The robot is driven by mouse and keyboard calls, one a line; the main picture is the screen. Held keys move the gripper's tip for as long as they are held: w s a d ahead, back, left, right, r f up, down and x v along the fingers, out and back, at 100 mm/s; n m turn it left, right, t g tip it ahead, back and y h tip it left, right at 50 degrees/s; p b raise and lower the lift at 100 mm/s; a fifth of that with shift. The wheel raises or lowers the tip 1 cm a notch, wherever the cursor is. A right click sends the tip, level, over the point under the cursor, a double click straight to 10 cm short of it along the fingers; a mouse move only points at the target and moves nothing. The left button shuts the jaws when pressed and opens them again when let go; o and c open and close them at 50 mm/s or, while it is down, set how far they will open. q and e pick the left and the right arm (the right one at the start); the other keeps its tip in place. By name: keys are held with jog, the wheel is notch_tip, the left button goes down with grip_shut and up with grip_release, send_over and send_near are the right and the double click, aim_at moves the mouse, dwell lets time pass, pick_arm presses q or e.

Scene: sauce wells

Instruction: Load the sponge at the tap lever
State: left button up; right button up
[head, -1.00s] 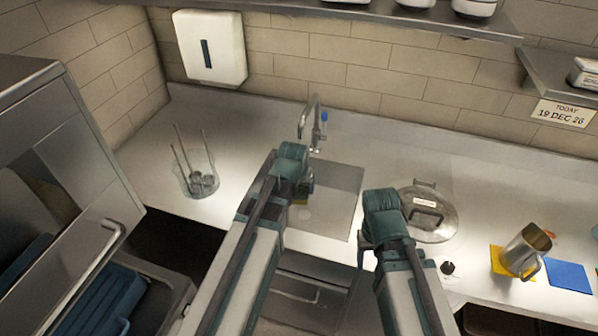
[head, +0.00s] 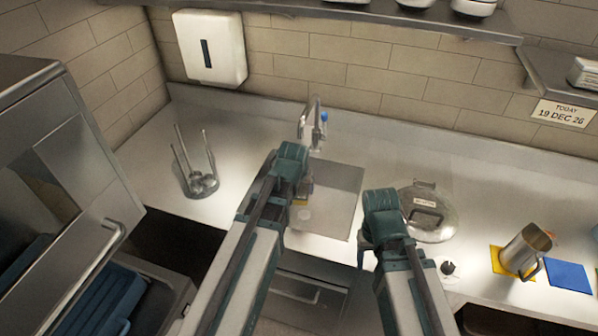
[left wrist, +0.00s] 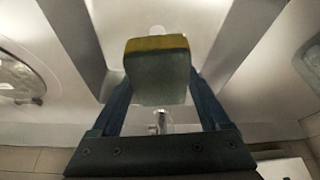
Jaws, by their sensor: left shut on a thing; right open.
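The sponge (left wrist: 158,70), yellow on one face and grey-green on the rest, is held between the fingers of my left gripper (left wrist: 158,90) in the left wrist view. In the head view that gripper (head: 304,188) is over the sink basin (head: 340,190), mostly behind my wrist. A yellow edge of the sponge (head: 299,202) shows below it. The tap (head: 303,124) stands behind the sink with a blue-tipped lever (head: 323,117). The sponge is in front of the tap and apart from its lever. My right gripper (head: 366,252) is open over the counter front, its fingers partly hidden.
A round lid (head: 430,222) lies to the right. Further right are a metal pitcher (head: 523,248), a yellow cloth (head: 497,261) and a blue cloth (head: 568,276). A dispenser (head: 210,48) hangs on the wall.

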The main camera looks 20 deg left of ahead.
pick_arm(q)
jog(key=shift+r, duration=0.1)
dwell(0.3)
jog(key=shift+s+d+r+p, duration=0.25)
jog(key=shift+s+r+p, duration=0.45)
jog(key=shift+s, duration=0.1)
jog(key=shift+s+d+r+p, duration=0.2)
jog(key=shift+s+r+p, duration=0.45)
jog(key=shift+s, duration=0.2)
jog(key=shift+s+d+r+p, duration=0.25)
jog(key=shift+s+r+p, duration=0.35)
jog(key=shift+s+p, duration=0.15)
